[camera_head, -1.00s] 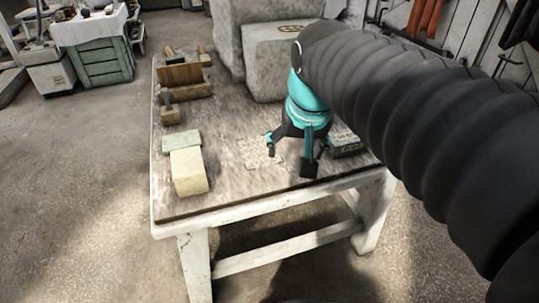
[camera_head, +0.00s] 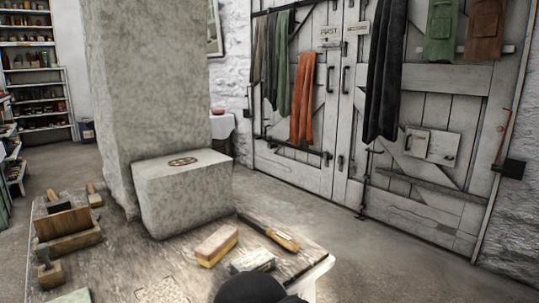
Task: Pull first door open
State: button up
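A white plank double door (camera_head: 300,172) stands at the back, and both leaves look shut. A small sign (camera_head: 330,34) on the left leaf seems to read FIRST. A dark vertical handle (camera_head: 330,79) sits below it on the left leaf. Another dark handle (camera_head: 346,79) is just right of the seam, on the right leaf (camera_head: 432,105). A dark rounded part of my arm shows at the bottom edge, far from the door. My gripper is out of view.
Clothes (camera_head: 303,98) hang across the door. Floor (camera_head: 345,235) right of the table is clear.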

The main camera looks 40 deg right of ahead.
aim_at(296, 82)
jog(key=z, duration=1.25)
